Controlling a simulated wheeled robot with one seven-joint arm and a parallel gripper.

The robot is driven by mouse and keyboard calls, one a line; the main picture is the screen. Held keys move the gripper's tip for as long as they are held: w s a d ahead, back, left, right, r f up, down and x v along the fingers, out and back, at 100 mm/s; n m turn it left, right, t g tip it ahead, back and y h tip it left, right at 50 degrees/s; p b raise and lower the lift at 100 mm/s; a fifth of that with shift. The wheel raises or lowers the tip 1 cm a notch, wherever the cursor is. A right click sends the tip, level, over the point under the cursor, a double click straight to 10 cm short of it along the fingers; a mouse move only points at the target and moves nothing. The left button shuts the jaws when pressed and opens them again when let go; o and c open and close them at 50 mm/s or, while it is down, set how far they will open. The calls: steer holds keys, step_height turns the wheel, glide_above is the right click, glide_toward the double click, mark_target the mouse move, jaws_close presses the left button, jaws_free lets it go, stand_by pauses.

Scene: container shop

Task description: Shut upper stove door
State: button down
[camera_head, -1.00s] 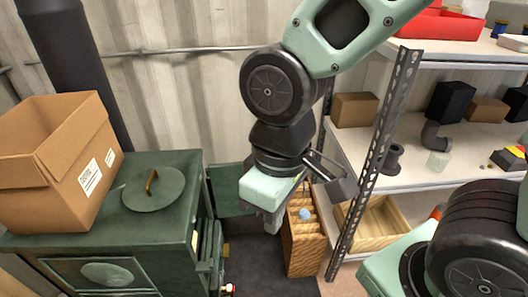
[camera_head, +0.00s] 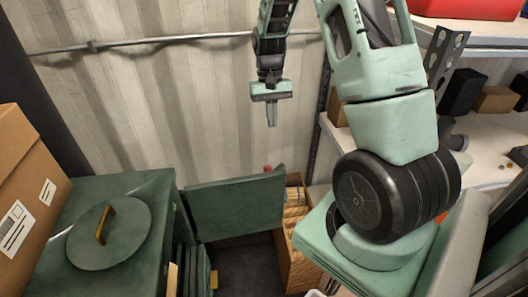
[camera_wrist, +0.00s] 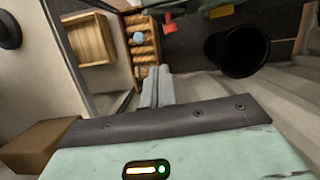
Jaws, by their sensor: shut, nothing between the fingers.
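The green stove (camera_head: 160,200) stands at the lower left, with a round lid (camera_head: 125,238) on top. Its upper door (camera_head: 237,207) stands swung open, reaching right from the stove's side. A small red piece (camera_head: 267,168) shows at the door's top edge near its free end; a red piece (camera_wrist: 168,22) also shows in the wrist view, beside a green edge. My gripper (camera_head: 271,122) is shut and empty, pointing down above the door's free end, near the wall and apart from the door. Its closed fingers (camera_wrist: 155,88) show in the wrist view. The lower door cannot be clearly made out.
A wooden crate (camera_head: 292,250) stands on the floor beyond the door's free end, with a shelf rack (camera_head: 490,145) to the right. A corrugated wall (camera_head: 190,100) with a pipe closes the back.

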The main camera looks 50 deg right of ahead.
steer(key=s+a+f, duration=0.3)
steer(key=s+f, duration=0.2)
steer(key=f, duration=0.4)
steer(key=shift+s+a+f, duration=0.25)
steer(key=shift+f, duration=0.05)
